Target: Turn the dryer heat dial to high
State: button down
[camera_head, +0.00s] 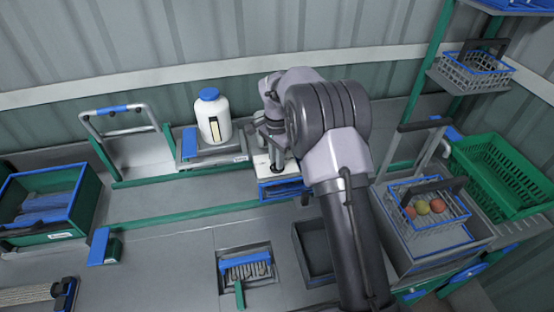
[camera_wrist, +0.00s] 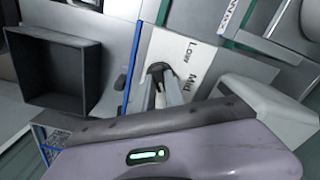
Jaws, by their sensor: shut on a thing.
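The dryer (camera_head: 284,188) is a low unit with a white top panel and blue front trim, below my arm in the head view. In the wrist view its white panel (camera_wrist: 158,48) bears the printed words Low and Mid; no High label can be read, as my gripper covers part of the panel. The dark heat dial (camera_wrist: 156,70) sits beside these words, partly hidden. My gripper (camera_wrist: 167,90) is shut on the dial. Where the dial points cannot be told.
A white bottle with a blue cap (camera_head: 212,116) stands left of my arm. An open dark tray (camera_head: 312,255) and a brush (camera_head: 246,268) are nearer. A wire basket with several fruits (camera_head: 433,207) and a green crate (camera_head: 502,172) stand right.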

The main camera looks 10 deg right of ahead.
jog(key=c, duration=1.4)
grip_release()
jog(key=shift+r, duration=0.1)
notch_tip(320, 180, up, 17)
jog(key=p, duration=0.4)
jog(key=shift+r, duration=0.15)
